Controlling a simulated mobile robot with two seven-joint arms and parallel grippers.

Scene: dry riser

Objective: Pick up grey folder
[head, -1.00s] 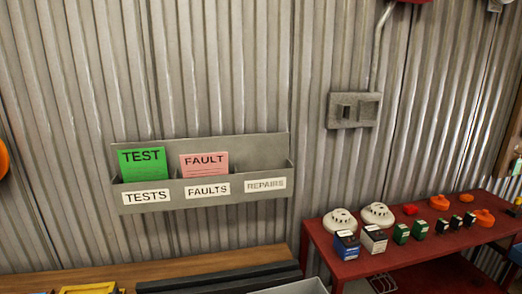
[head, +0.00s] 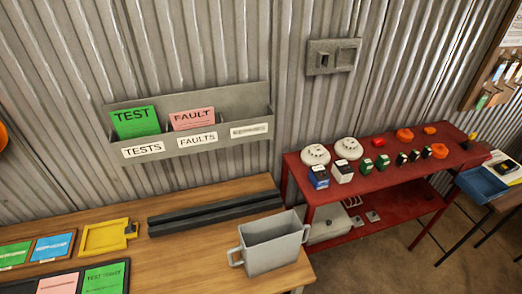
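I cannot make out a thing that is clearly a grey folder. A grey wall rack (head: 235,104) holds a green TEST card (head: 135,121) and a pink FAULT card (head: 192,119) above the TESTS and FAULTS labels; its right slot looks empty. A grey two-handled bin (head: 272,252) stands on the wooden bench (head: 185,262) near its right end. Neither of my grippers is in view.
On the bench are black rails (head: 215,211), a yellow holder (head: 104,237), a blue card (head: 53,246) and a dark tray with cards at lower left. A red table (head: 385,182) with detectors and small boxes stands right. A blue tray (head: 484,186) is farther right.

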